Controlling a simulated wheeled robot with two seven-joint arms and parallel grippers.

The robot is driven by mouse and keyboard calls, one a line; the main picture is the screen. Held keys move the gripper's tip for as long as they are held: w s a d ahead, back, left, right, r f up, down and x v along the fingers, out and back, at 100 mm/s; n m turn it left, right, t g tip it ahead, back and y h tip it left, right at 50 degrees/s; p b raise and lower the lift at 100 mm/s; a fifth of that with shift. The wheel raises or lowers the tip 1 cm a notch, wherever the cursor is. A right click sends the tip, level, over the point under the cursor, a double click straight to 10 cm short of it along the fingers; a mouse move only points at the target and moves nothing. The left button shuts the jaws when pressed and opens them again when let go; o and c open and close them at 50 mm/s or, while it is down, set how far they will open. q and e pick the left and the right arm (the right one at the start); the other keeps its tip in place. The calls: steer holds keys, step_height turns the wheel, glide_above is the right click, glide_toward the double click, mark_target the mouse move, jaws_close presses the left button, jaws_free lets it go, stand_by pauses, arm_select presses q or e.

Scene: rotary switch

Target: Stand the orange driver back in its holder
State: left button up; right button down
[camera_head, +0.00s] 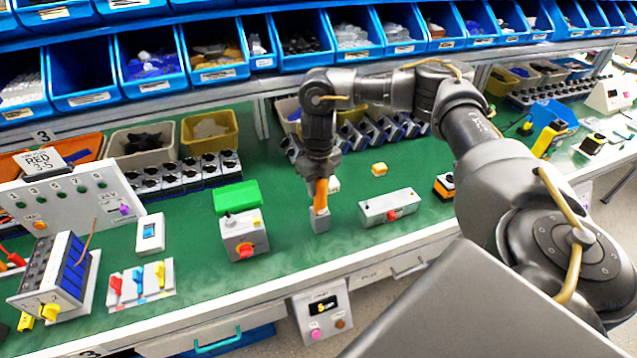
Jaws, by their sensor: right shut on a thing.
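The orange driver (321,196) stands close to upright in my right gripper (320,178), which is shut on its upper part. Its lower end meets the top of a small grey block-shaped holder (320,221) on the green mat. I cannot tell whether the tip is inside the holder or just above it. My right arm reaches in from the right and bends down over the holder. My left gripper is not in view.
A long grey box with a red switch (390,207) lies to the right. Blue bins (218,50) line the back. The mat just around the holder is clear.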

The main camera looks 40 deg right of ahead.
steer(key=c, duration=0.9)
jaws_free()
steer(key=shift+f, duration=0.1)
step_height(320, 180, up, 11)
steer(key=shift+f+p, duration=0.1)
steer(key=shift+p, duration=0.25)
steer(key=shift+a, duration=0.1)
